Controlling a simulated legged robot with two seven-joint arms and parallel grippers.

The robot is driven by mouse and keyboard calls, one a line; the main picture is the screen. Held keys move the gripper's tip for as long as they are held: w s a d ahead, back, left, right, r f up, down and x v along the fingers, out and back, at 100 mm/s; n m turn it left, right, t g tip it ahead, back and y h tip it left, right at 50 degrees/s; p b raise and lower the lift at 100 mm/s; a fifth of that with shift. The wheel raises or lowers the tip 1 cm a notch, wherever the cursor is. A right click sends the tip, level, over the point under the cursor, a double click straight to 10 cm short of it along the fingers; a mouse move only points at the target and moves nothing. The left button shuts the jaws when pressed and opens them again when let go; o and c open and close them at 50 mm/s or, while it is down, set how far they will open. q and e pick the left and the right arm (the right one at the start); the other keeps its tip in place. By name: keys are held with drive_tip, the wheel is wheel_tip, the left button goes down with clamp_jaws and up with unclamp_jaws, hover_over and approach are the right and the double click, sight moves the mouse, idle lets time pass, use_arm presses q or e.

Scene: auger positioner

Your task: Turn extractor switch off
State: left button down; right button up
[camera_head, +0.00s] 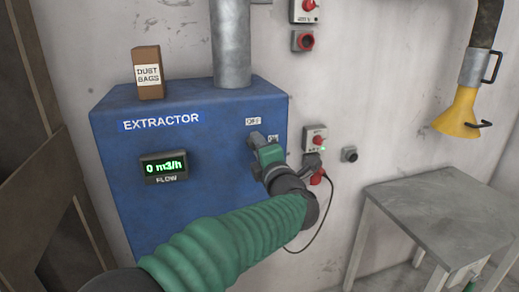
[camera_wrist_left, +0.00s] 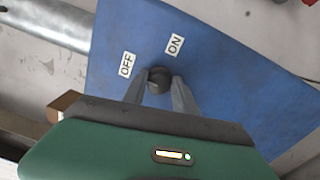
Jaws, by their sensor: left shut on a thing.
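The blue extractor box (camera_head: 125,185) is fixed to the wall. Its green flow display (camera_head: 164,167) reads 0 m3/h. An OFF label (camera_head: 253,121) and a partly covered ON label (camera_head: 273,139) are on its front at the right. The dark round switch knob (camera_wrist_left: 159,79) sits between the OFF label (camera_wrist_left: 127,64) and the ON label (camera_wrist_left: 175,44) in the left wrist view. My left gripper (camera_head: 262,142) is at the switch, its two fingers (camera_wrist_left: 160,84) shut on the knob's sides. It hides the knob in the head view. I cannot tell which label the knob points to.
A dust bags box (camera_head: 149,75) and a grey pipe (camera_head: 231,45) stand on top of the extractor. A wall switch box (camera_head: 316,137) with a cable is just right of my gripper. A grey table (camera_head: 440,205) and a yellow nozzle (camera_head: 458,113) are farther right.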

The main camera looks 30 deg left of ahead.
use_arm(q)
drive_tip(key=c, duration=1.2)
unclamp_jaws()
drive_tip(key=shift+c, duration=0.2)
drive_tip(key=shift+o, duration=0.9)
drive_tip(key=shift+a+f, duration=0.1)
drive_tip(key=shift+a, duration=0.05)
drive_tip(key=b+v, duration=0.2)
drive_tip(key=v, duration=1.4)
drive_tip(key=shift+s+d, duration=0.2)
drive_tip(key=shift+d, duration=0.15)
drive_tip(key=shift+f, duration=0.15)
